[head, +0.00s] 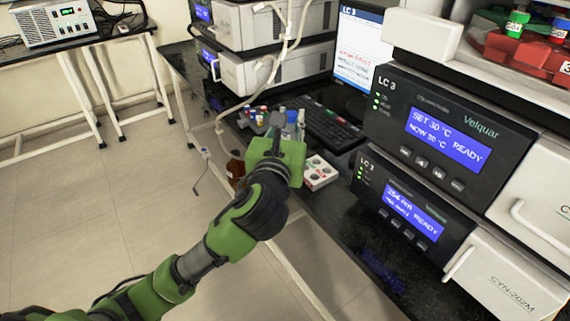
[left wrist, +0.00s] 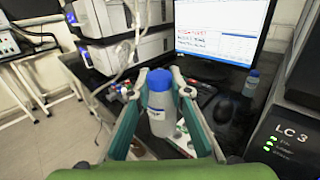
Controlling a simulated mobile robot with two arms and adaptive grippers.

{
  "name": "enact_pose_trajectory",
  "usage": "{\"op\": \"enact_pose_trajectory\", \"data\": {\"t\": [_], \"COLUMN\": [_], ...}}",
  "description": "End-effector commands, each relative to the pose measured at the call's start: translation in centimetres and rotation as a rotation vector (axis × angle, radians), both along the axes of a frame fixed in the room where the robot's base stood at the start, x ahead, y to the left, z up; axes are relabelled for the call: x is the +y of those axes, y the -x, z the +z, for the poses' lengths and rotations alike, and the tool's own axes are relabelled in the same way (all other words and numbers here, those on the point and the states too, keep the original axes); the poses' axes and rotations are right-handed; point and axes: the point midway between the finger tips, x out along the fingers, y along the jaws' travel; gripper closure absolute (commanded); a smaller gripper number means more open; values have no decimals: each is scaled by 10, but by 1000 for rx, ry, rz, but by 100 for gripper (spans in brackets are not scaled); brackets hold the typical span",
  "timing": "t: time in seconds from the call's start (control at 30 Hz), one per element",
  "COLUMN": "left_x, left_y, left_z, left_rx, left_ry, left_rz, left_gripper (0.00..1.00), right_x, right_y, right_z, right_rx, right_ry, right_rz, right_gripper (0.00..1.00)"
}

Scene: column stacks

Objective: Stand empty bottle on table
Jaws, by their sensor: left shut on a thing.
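In the left wrist view, a clear-looking bottle (left wrist: 161,115) with a blue cap and a pale label is upright between the fingers of my left gripper (left wrist: 158,88). The gripper is shut on it. Its base is partly hidden, so I cannot tell whether it touches the table. In the head view my left gripper (head: 277,128) is over the near edge of the dark table (head: 345,215), and mostly hides the bottle. My right gripper is in neither view.
A white tray with round wells (head: 319,172) lies just right of my gripper. Small vials, a keyboard (head: 328,128) and a monitor (head: 362,50) are behind. Stacked LC 3 units (head: 430,140) crowd the right. Another blue-capped bottle (left wrist: 251,84) stands by the monitor. A brown bottle (head: 235,168) shows beside my wrist.

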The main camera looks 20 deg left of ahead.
Motion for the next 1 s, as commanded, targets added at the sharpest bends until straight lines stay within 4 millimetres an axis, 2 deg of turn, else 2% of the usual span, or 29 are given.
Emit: {"op": "enact_pose_trajectory", "data": {"t": [0.03,0.1,0.33,0.43,0.57,0.8,1.0], "left_x": [-3,-7,-12,-9,3,24,33], "left_y": [-8,-16,-29,-39,-64,-117,-139], "left_z": [-10,-9,-4,-9,-22,-50,-80], "left_rx": [-9,-8,-3,1,2,2,1], "left_ry": [0,0,1,0,0,3,3], "left_rz": [2,4,11,14,16,14,12], "left_gripper": [93,93,93,93,93,93,93], "right_x": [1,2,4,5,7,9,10], "right_y": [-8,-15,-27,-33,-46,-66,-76], "right_z": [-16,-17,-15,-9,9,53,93], "right_rx": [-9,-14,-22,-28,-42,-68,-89], "right_ry": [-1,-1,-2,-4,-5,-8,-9], "right_rz": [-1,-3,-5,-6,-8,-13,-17], "right_gripper": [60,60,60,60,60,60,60]}}
